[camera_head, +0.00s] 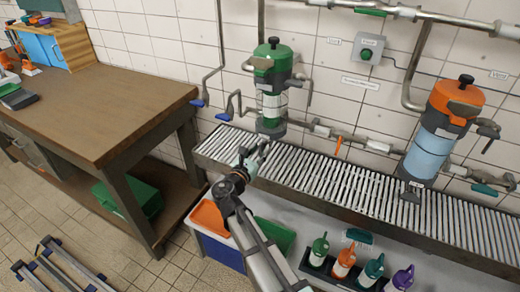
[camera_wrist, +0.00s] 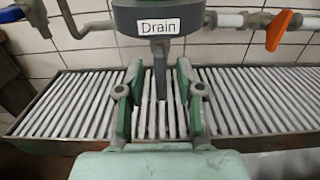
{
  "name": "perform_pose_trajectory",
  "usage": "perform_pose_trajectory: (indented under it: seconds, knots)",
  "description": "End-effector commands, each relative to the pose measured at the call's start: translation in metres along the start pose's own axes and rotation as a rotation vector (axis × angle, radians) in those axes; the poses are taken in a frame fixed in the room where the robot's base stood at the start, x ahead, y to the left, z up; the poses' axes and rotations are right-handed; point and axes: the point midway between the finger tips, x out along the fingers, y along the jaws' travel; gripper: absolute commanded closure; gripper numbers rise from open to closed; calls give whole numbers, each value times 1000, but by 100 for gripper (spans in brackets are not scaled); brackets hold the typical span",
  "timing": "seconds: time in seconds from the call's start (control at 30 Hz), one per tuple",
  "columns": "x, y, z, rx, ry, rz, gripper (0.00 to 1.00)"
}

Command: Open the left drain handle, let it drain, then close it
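The left filter housing (camera_head: 272,88) is the green-topped one on the wall, above the slatted drain tray (camera_head: 330,178). In the wrist view its underside carries a "Drain" label (camera_wrist: 143,27), with a narrow grey drain handle (camera_wrist: 160,66) pointing down below it. My gripper (camera_wrist: 160,98) is open, with one finger on each side of the handle and a visible gap to both. Whether the handle lies in depth between the fingertips is hard to tell. In the head view my gripper (camera_head: 257,152) is just below the housing, and the handle is hidden there.
An orange-topped housing (camera_head: 450,125) stands to the right. An orange valve lever (camera_wrist: 279,30) is on the pipe right of the label, and a blue lever (camera_wrist: 12,13) is at upper left. A wooden workbench (camera_head: 100,110) is at left. Bottles (camera_head: 343,263) and bins (camera_head: 215,240) sit below the tray.

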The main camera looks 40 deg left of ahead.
Motion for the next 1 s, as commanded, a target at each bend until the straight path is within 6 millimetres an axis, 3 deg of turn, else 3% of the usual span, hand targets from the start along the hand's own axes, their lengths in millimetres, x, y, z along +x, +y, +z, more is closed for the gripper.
perform_pose_trajectory:
  seconds: [0.4, 0.43, 0.53, 1.0]
  knots:
    - [9, 0, 0, 0, 0, 0, 64]
    - [9, 0, 0, 0, 0, 0, 67]
    - [8, 0, 0, 0, 0, 0, 100]
    - [8, -1, -2, 37, -1, 0, 100]
